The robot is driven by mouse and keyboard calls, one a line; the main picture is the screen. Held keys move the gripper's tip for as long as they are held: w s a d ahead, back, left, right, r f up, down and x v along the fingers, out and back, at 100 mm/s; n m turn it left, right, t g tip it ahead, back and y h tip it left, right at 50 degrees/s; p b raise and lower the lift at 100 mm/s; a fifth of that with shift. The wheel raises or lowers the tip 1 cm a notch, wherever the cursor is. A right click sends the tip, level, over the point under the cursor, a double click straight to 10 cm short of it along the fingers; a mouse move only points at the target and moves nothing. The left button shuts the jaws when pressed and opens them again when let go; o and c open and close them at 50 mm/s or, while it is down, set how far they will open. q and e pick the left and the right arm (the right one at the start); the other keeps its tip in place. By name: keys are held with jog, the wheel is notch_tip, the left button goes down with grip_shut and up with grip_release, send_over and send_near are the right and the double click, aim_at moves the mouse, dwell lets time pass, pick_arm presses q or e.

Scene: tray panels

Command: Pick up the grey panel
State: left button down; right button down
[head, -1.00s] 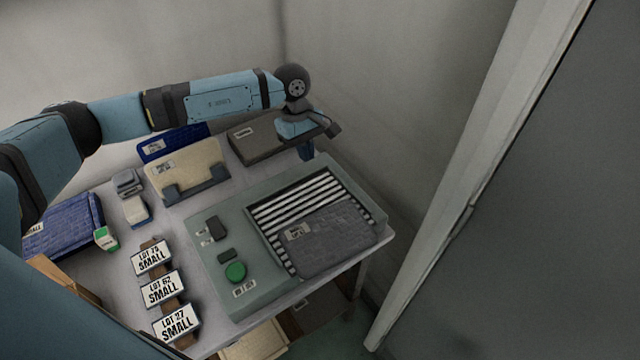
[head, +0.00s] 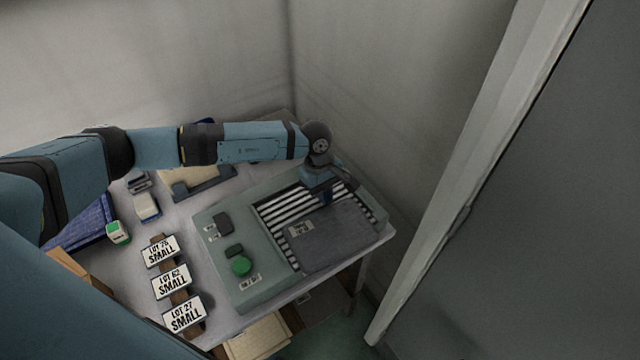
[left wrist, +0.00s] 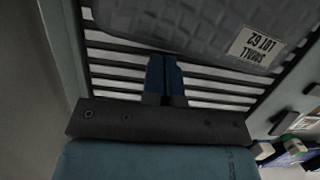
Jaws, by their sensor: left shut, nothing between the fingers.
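The grey panel (head: 332,237) lies flat on the striped bed of a grey-green machine (head: 218,268), toward its front right. A small white label is on its left part. My left gripper (head: 325,197) is over the striped bed, by the panel's far edge. In the left wrist view its blue fingertips (left wrist: 163,62) are together, empty, just at or above the panel's edge. I cannot tell whether they touch it. My right gripper is not in view.
A green button (head: 241,266) and dark controls are on the machine's left side. Several LOT SMALL signs (head: 172,281) stand on the table at the left. A cream panel (head: 190,182) and a blue panel (head: 92,222) lie farther back and left. A wall closes the right side.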

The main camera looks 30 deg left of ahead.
pick_arm(q)
jog(key=shift+d, duration=0.1)
jog(key=shift+s+d+f+b, duration=0.1)
jog(key=shift+s+d+b, duration=0.45)
jog(key=shift+d, duration=0.4)
